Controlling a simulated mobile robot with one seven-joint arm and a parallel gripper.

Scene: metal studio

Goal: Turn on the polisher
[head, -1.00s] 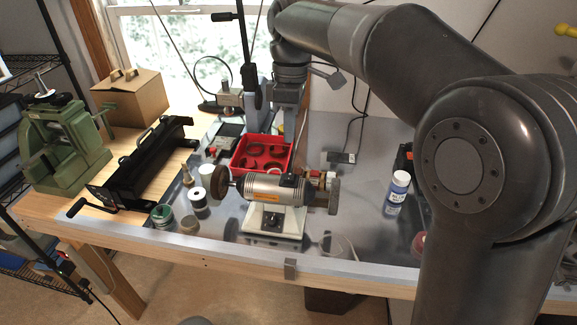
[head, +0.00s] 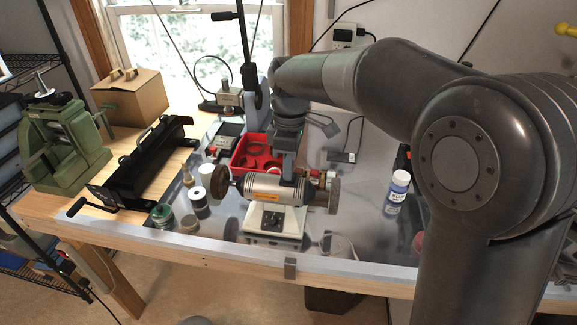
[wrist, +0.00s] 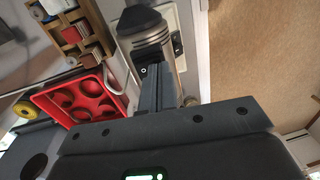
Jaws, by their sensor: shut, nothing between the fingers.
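The polisher (head: 262,189) stands upright near the front edge of the bench, with a silver motor body, an orange label and a wheel at each end. Its pale base (head: 255,222) has a dark switch plate (head: 272,221) on the front. My gripper (head: 289,178) is shut and empty, pointing down at the top of the motor, right of its middle. In the wrist view the narrow closed fingers (wrist: 157,88) reach towards the motor body (wrist: 148,45). I cannot tell whether they touch it. Part of the polisher is hidden behind the fingers there.
A red tray (head: 237,160) lies behind the polisher. Small jars (head: 198,203) stand to its left and a white-and-blue bottle (head: 398,186) to its right. A black metal tool (head: 148,165) and a green machine (head: 60,140) are at the left. The front bench edge is close.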

